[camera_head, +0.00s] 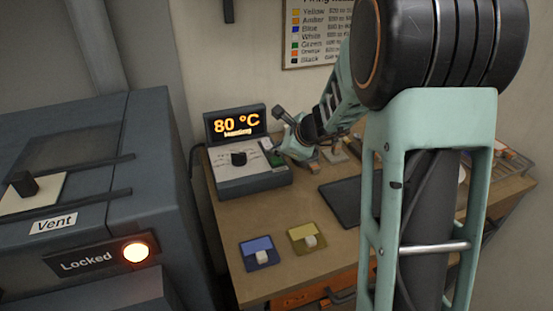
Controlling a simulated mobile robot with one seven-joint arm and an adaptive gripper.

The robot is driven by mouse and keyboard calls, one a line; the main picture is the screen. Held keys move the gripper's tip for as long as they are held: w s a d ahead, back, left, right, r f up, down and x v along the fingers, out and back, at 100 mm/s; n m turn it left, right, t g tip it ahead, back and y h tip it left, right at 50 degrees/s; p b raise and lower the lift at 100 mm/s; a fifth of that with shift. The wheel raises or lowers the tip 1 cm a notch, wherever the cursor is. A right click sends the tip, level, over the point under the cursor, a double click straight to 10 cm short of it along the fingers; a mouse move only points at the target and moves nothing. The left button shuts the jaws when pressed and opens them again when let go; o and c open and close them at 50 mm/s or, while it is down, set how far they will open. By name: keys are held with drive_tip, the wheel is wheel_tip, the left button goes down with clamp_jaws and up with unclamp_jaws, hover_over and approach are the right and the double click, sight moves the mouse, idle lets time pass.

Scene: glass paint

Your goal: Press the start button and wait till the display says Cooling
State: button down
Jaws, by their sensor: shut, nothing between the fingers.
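The control box (250,180) stands at the back left of the wooden table. Its display (236,124) shows "80 °C" in orange, with a small blurred word below that looks like "Heating". A green button (276,159) shows at the panel's right side, partly hidden by my gripper. My gripper (282,153) is shut and empty, right beside the green button. I cannot tell whether it touches the button.
A grey kiln-like cabinet (90,140) stands at left, with a "Vent" label, a "Locked" sign and a lit orange lamp (135,252). A blue swatch (259,252) and a yellow swatch (307,238) lie in front on the table. A dark flat plate (342,200) is partly behind my arm.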

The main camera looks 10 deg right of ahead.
sight(278, 161)
drive_tip(key=shift+r+p, duration=2.25)
drive_tip(key=shift+r, duration=0.35)
drive_tip(key=shift+f, duration=0.1)
